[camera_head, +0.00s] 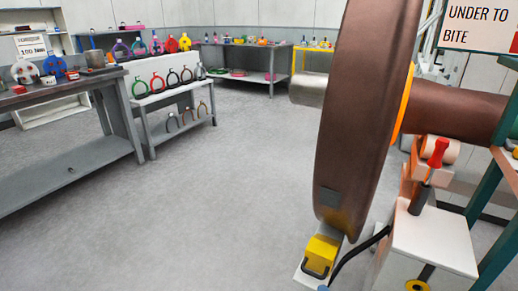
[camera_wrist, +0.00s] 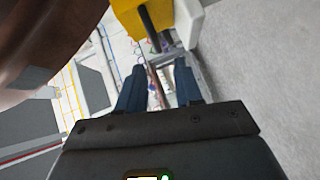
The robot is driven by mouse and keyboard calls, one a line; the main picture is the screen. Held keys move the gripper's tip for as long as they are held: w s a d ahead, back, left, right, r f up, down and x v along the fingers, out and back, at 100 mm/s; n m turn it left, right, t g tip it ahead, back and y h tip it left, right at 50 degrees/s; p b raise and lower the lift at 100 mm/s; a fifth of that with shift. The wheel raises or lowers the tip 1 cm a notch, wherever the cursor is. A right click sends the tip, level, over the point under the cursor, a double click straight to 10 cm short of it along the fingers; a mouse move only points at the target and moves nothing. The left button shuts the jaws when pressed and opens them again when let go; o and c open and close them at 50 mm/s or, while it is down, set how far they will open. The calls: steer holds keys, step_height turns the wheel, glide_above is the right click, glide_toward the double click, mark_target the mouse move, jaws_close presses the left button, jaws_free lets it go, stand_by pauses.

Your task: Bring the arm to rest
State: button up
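My gripper (camera_wrist: 158,72) shows in the wrist view, with its two dark blue fingers apart. The gap between them looks empty; a thin brown strip shows through it, at a depth I cannot tell. A yellow block with a dark bar (camera_wrist: 132,18) is beyond the fingertips, at the top of the wrist view. A large brown wheel (camera_wrist: 45,35) fills the upper left there. My gripper and arm do not show in the head view.
In the head view the brown wheel (camera_head: 362,110) stands upright on its axle (camera_head: 455,108). A yellow block (camera_head: 321,254) sits at its foot, beside a white box (camera_head: 432,238) and a black cable (camera_head: 358,246). Benches (camera_head: 70,170) line the left and back. The middle floor is clear.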

steer(key=s+r+m, duration=0.3)
steer(key=s+m, duration=0.2)
steer(key=s, duration=0.9)
steer(key=s+d+r+m+g+h+p, duration=0.1)
steer(key=s+d+r+m+h+p, duration=0.1)
steer(key=s+r+m, duration=1.1)
steer(key=s+r, duration=0.8)
steer(key=s, duration=0.1)
steer(key=shift+s+h, duration=0.35)
steer(key=shift+h, duration=0.05)
steer(key=shift+d, duration=0.2)
